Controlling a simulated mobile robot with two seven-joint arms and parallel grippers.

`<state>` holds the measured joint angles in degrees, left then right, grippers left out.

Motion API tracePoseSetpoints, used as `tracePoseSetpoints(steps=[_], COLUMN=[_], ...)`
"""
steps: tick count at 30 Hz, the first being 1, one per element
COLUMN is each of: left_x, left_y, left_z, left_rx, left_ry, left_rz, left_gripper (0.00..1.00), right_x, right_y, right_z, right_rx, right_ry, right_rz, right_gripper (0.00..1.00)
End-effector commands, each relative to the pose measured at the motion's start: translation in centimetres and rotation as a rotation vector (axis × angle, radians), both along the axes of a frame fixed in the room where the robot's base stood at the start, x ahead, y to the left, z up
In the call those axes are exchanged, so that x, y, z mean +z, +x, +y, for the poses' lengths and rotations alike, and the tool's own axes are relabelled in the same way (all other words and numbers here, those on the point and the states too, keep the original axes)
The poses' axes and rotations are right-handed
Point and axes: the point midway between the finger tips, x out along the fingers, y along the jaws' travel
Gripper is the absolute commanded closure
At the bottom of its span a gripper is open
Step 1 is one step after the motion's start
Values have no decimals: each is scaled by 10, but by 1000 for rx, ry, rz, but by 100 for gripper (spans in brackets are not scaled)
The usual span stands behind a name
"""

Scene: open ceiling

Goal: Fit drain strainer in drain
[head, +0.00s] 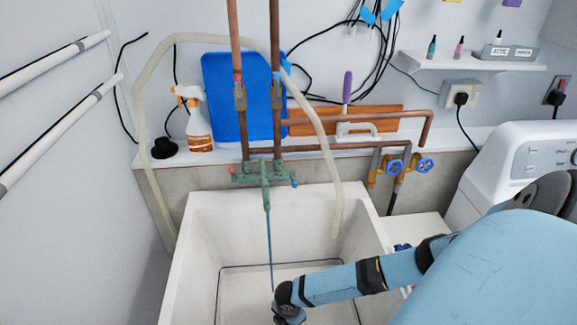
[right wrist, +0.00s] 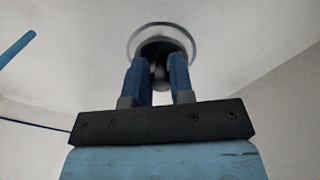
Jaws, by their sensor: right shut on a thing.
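My right arm reaches into the white sink (head: 188,278) from the right, with its gripper (head: 288,316) low in the basin at the bottom edge of the head view. In the right wrist view the two blue fingers of that gripper (right wrist: 160,60) are shut on a small dark piece, which looks like the drain strainer (right wrist: 160,73). The drain (right wrist: 133,38) is a round pale metal rim with a dark middle, just beyond the fingertips. The fingers hide part of both, so I cannot tell whether the strainer touches the drain. My left gripper is out of view.
A green tap (head: 265,180) hangs over the sink, with a thin blue line running down from it. A pale hose (head: 337,195) dips into the basin. A spray bottle (head: 198,122) and blue board (head: 228,90) stand on the ledge behind. A white machine (head: 495,165) is at right.

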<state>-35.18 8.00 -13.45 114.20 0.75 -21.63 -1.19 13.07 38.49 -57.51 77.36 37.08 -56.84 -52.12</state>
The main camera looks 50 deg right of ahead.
Motion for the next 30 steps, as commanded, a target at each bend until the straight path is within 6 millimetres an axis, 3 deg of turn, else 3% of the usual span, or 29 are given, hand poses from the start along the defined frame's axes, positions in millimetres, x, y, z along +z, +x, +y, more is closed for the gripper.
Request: tracePoseSetpoints(steps=[28, 29, 30], left_x=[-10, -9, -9], left_y=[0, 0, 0], left_z=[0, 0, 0], left_rx=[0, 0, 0], left_ry=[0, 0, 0], left_rz=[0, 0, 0], left_gripper=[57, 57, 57], right_x=[-15, -14, -14], right_y=[0, 0, 0], right_z=[0, 0, 0], right_rx=[0, 0, 0], right_ry=[0, 0, 0], right_rz=[0, 0, 0], right_gripper=[100, 71, 62])
